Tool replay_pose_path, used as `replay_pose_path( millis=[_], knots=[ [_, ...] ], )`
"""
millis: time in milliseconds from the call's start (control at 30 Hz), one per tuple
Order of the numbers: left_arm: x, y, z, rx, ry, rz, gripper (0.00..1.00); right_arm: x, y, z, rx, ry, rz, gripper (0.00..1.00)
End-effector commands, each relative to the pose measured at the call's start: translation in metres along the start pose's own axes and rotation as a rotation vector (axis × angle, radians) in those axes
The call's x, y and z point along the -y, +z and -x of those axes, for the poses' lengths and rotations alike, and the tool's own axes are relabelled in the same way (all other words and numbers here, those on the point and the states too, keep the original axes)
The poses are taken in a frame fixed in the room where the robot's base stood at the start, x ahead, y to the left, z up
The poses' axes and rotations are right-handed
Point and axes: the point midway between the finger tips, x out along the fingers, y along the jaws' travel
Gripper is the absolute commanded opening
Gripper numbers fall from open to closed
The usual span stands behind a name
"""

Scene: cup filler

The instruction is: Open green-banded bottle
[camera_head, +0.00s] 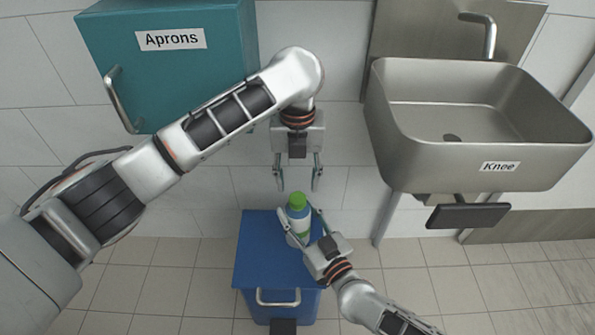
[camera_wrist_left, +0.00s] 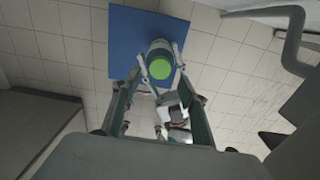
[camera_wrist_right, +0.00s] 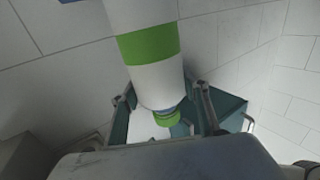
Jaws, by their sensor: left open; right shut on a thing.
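The green-banded bottle (camera_head: 298,226) is upright with a green cap (camera_head: 298,201). Its white body and green band (camera_wrist_right: 149,44) show in the right wrist view. My right gripper (camera_head: 300,213) is shut on the bottle, with one finger on each side of the body. My left gripper (camera_head: 297,186) is open and empty, pointing down just above the cap. In the left wrist view the cap (camera_wrist_left: 160,68) lies between and beyond the open fingers, apart from them. I cannot tell whether the bottle's base touches the blue lid.
A blue bin (camera_head: 262,250) with a front handle stands below the bottle. A teal cabinet marked Aprons (camera_head: 215,75) hangs at upper left, near my left arm. A steel sink marked Knee (camera_head: 430,160) is at right, with a dark knee pad (camera_head: 467,216) below it.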

Motion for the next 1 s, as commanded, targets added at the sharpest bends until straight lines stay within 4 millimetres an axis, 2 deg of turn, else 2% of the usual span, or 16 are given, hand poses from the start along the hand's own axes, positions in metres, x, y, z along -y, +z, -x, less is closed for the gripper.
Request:
replay_pose_path(
  millis=[100,300,467,733,767,900,1000],
  knots=[
    [0.001,-0.001,-0.019,-0.003,-0.001,0.001,0.43,0.0,0.0,0.0,0.0,0.0,0.001,0.0],
    [0.0,0.0,-0.043,-0.001,0.0,0.003,0.43,0.0,0.0,0.0,0.0,0.0,0.001,0.0],
    [0.0,0.0,-0.051,0.0,0.0,0.001,0.43,0.0,0.0,0.0,0.0,0.0,0.001,0.0],
    [0.0,0.0,-0.052,0.0,0.0,0.002,0.43,0.0,0.0,0.0,0.0,0.0,0.001,0.0],
    [0.0,0.0,-0.052,0.0,0.0,0.002,0.38,0.0,0.0,0.0,0.0,0.0,0.001,0.0],
    [0.0,0.0,-0.052,0.0,0.0,0.002,0.03,0.0,0.0,0.0,0.0,0.0,0.001,0.0],
    [0.0,0.0,-0.052,0.0,0.0,0.002,0.03,0.0,0.0,0.0,0.0,0.0,0.0,0.0]
  ],
)
